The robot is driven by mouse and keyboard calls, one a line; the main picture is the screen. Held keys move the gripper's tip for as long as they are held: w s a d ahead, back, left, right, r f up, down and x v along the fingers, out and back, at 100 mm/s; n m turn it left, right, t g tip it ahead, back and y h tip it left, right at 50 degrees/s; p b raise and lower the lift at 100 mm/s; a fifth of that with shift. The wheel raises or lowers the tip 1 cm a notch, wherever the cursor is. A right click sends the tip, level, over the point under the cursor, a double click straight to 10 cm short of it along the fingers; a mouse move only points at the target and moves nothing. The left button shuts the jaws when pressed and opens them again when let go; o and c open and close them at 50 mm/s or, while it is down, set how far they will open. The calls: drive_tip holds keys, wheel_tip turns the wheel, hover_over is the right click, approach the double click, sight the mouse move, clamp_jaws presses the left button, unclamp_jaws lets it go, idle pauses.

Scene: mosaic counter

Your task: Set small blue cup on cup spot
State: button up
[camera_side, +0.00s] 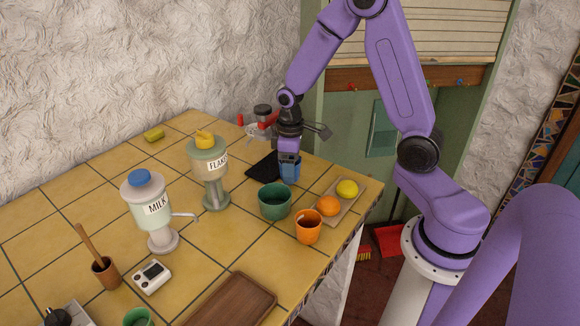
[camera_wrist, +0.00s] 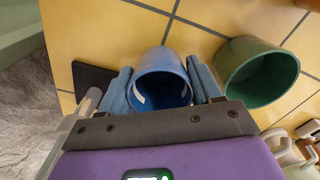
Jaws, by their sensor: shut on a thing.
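The small blue cup (camera_side: 290,172) is between the fingers of my gripper (camera_side: 288,158) near the far right part of the tiled counter. In the wrist view the blue cup (camera_wrist: 161,68) is gripped from both sides by my gripper (camera_wrist: 161,88), its open mouth facing the camera. I cannot tell whether its base touches the tiles. A flat black mat (camera_side: 262,167) lies just left of the cup in the side view; it also shows left of the cup in the wrist view (camera_wrist: 92,82). No marking shows whether this mat is the cup spot.
A green cup (camera_side: 274,203) and an orange cup (camera_side: 308,228) stand close in front. A tray (camera_side: 349,207) with an orange and a lemon lies right. The FLAKES dispenser (camera_side: 209,175) and MILK dispenser (camera_side: 152,213) stand left. A red-handled appliance (camera_side: 262,124) stands behind.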

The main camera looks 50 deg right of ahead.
drive_tip(key=shift+f, duration=0.95)
idle(1.6)
drive_tip(key=o, duration=1.2)
drive_tip(key=shift+c, duration=0.2)
drive_tip(key=shift+r, duration=0.1)
drive_tip(key=shift+r, duration=3.45)
